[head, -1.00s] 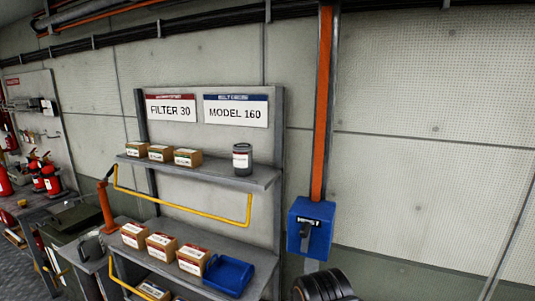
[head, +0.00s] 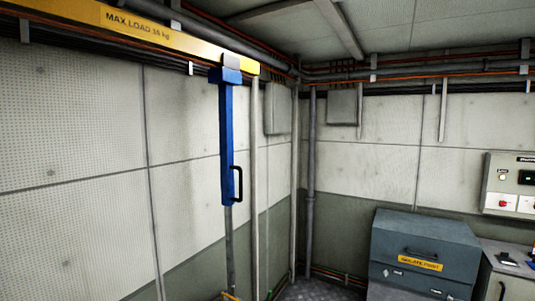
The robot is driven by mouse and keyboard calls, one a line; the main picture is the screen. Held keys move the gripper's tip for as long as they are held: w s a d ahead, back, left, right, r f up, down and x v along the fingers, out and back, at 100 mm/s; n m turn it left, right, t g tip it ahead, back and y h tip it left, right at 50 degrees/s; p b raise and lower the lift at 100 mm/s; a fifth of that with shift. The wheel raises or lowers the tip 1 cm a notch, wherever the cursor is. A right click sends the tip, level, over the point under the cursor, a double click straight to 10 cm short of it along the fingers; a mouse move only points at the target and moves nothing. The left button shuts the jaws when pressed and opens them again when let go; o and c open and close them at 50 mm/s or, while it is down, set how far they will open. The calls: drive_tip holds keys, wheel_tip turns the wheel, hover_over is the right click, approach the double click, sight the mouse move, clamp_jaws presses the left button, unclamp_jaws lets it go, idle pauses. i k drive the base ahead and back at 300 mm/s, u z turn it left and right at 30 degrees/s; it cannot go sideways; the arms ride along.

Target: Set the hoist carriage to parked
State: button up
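The hoist carriage (head: 227,135) is a blue vertical arm hanging from a yellow overhead beam (head: 185,40) marked "MAX LOAD", with a weight too small to read surely. It is near the beam's right-hand end. A black D-shaped handle (head: 238,184) sticks out on the right side of its lower part. A grey rod (head: 231,250) hangs below it, with something yellow-orange at the bottom edge, mostly cut off. I see no label marking a parked position. My gripper is not in view.
A blue-grey chest (head: 425,250) with a yellow label stands at the lower right. Beside it is a counter (head: 510,262) with small items, below a wall control box (head: 512,183) with red buttons. Vertical pipes (head: 311,190) run down the corner. A little floor (head: 320,290) shows between.

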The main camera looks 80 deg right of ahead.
sight(229, 76)
drive_tip(key=z, duration=2.4)
drive_tip(key=k, duration=1.2)
drive_tip(key=z, duration=0.8)
drive_tip(key=i, duration=1.7)
drive_tip(key=u, duration=0.4)
